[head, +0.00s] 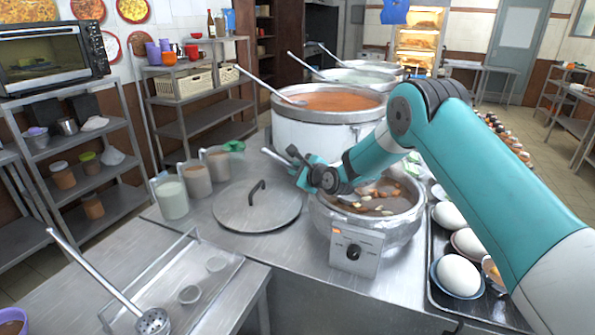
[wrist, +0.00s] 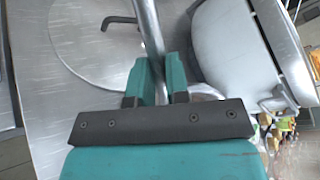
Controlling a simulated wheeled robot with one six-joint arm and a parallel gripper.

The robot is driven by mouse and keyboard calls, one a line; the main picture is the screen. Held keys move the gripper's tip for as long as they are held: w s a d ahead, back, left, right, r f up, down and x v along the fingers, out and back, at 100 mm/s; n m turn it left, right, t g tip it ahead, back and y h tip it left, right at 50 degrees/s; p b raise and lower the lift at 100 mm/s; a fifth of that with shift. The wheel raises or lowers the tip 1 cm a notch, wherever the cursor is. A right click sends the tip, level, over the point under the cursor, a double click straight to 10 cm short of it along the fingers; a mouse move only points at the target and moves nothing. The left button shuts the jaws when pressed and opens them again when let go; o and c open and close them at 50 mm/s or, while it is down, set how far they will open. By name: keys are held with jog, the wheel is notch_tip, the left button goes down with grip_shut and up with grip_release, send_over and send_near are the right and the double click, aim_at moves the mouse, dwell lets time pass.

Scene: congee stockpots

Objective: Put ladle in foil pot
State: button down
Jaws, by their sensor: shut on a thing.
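My gripper (head: 304,172) is above the metal counter, between the round lid and the near pot. In the wrist view its teal fingers (wrist: 159,78) are shut on a thin metal ladle handle (wrist: 149,30). The near silvery pot (head: 395,232) holds brown broth with chunks and has a control box in front.
The lid (head: 240,218) with a black handle lies left of the near pot. A large pot of orange soup (head: 310,135) with a ladle stands behind. Measuring jugs (head: 172,198) stand left, a bowl tray (head: 437,285) right. A slotted ladle (head: 150,320) rests front left.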

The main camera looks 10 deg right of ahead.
jog(key=c, duration=1)
grip_release()
jog(key=shift+c, duration=0.2)
jog(key=b+v, duration=0.5)
jog(key=v, duration=1.2)
jog(key=shift+s, duration=0.15)
